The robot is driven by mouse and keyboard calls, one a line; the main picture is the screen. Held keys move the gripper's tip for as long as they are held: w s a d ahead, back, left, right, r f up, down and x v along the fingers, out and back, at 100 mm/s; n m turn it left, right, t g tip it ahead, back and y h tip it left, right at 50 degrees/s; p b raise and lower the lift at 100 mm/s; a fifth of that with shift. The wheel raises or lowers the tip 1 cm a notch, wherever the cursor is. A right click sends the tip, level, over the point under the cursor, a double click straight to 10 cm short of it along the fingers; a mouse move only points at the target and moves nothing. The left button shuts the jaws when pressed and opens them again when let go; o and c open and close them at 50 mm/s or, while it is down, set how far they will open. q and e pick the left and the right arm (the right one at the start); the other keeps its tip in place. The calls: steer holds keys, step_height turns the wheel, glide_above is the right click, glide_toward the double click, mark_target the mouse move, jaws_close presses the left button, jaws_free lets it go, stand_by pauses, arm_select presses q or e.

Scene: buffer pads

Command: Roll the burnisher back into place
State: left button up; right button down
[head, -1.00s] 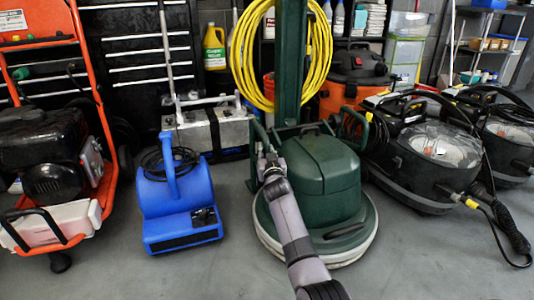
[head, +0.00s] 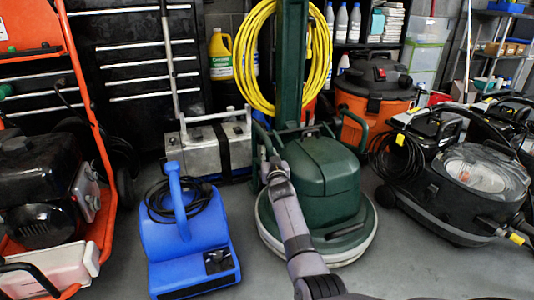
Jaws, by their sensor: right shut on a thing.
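The burnisher (head: 318,185) is a dark green floor machine with a domed housing, a pale round skirt at its base and a tall green column. A coiled yellow cord hangs on the column. It stands upright on the grey floor in the middle of the head view. My right gripper (head: 267,160) is at the left side of the burnisher, shut on its green side handle (head: 255,150). The fingertips are small and partly hidden against the handle. My left gripper is not in view.
A blue air blower (head: 185,235) stands close on the left. An orange-framed machine (head: 90,120) is farther left. Black vacuum machines (head: 465,190) stand on the right. An orange shop vacuum (head: 372,100), a grey metal box (head: 205,145) and shelving are behind. Some floor is bare in front.

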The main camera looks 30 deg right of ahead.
steer(key=shift+d+r, duration=0.1)
steer(key=shift+r, duration=0.05)
steer(key=shift+w, duration=0.1)
steer(key=c, duration=1.9)
jaws_free()
steer(key=shift+o, duration=0.7)
steer(key=shift+w, duration=0.15)
steer(key=o, duration=0.3)
